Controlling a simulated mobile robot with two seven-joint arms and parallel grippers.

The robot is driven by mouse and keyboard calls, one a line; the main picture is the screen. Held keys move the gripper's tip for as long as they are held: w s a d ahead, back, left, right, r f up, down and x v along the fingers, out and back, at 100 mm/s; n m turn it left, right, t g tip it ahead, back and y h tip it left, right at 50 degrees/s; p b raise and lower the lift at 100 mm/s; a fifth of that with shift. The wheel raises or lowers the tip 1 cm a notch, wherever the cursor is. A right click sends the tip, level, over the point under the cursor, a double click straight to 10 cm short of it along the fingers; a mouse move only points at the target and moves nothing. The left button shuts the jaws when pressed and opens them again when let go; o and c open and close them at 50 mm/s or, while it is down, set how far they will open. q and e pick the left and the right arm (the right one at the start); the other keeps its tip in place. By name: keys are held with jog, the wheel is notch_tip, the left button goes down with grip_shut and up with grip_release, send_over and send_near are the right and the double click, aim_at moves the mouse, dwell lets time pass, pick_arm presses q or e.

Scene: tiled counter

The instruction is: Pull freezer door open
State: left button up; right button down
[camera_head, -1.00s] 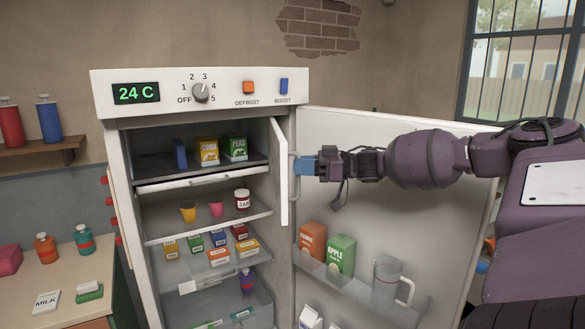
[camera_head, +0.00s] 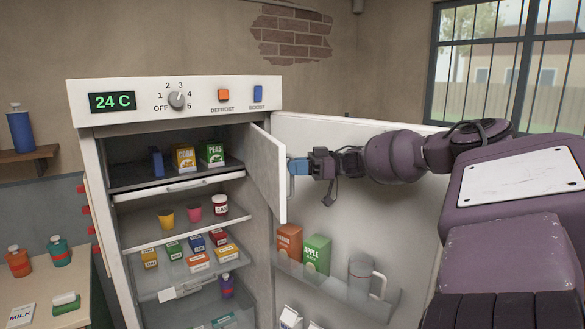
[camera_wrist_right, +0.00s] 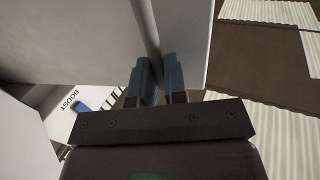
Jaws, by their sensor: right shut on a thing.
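The freezer door (camera_head: 267,172) is the small white panel at the upper right of the open fridge (camera_head: 170,100). It stands swung outward, and the freezer compartment (camera_head: 128,174) behind it is open to view. My right gripper (camera_head: 291,167) comes in from the right and is shut at the door's outer face, on its handle; the blue fingers mostly hide the handle. In the right wrist view the fingers (camera_wrist_right: 154,80) are close together against white panels. My left gripper is out of view.
The large fridge door (camera_head: 345,215) stands open at the right, behind my right arm, with cartons (camera_head: 317,255) and a jug (camera_head: 362,278) on its shelf. Boxes (camera_head: 184,157) stand in the freezer. Shelves below hold several cups and packets. A counter (camera_head: 50,290) is at lower left.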

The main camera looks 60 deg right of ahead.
jog(key=shift+w+d+r, duration=0.2)
jog(key=shift+d+r, duration=0.05)
jog(key=shift+r, duration=0.3)
jog(key=c, duration=1.5)
grip_release()
jog(key=shift+w, duration=0.15)
jog(key=shift+o, duration=0.2)
jog(key=shift+f, duration=0.25)
jog(key=shift+f, duration=0.25)
jog(key=shift+r, duration=0.15)
notch_tip(320, 180, up, 20)
